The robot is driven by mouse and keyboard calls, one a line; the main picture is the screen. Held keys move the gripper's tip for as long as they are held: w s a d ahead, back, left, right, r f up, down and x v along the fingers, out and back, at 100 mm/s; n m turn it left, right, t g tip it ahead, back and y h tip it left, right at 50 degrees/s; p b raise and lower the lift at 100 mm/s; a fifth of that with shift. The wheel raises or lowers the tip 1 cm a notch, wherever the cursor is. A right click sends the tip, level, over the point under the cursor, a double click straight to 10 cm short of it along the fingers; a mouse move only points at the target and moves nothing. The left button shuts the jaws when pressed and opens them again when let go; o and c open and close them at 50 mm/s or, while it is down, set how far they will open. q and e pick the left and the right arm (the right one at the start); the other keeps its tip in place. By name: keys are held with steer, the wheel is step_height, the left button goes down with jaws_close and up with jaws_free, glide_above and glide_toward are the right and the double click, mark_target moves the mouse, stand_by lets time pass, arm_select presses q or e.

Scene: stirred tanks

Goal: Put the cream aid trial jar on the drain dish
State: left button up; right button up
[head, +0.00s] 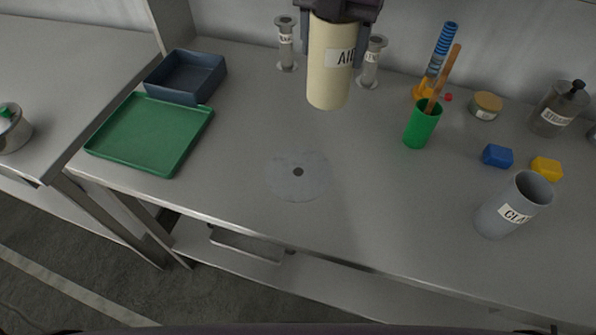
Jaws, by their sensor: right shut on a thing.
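The cream jar (328,75), with a white label reading "AI" before it is cut off, is upright in my right gripper (335,22) at the top of the head view. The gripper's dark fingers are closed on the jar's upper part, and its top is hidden. The jar appears to be above the bench, behind the drain dish. The drain dish (283,184) is a flat, pale grey disc with a dark centre hole; nothing stands on it. My left gripper is not in view.
A green tray (150,135) and a blue-grey bin (186,76) are at left. Two grey labelled posts (286,45) flank the jar. A green cup (422,126) with a wooden stick and a grey "CLA" jar (511,206) stand at right. The bench around the dish is clear.

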steer(key=s+a+n+b, duration=0.15)
steer(key=a+n, duration=0.35)
steer(key=n, duration=0.8)
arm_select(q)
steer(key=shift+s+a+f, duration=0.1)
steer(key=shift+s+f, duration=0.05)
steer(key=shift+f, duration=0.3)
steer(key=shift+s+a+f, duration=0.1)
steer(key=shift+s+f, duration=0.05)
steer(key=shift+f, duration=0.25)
arm_select(e)
step_height(320, 180, down, 19)
steer(key=shift+s+f, duration=0.2)
steer(key=shift+s, duration=0.2)
steer(key=shift+f, duration=0.1)
steer(key=o, duration=1)
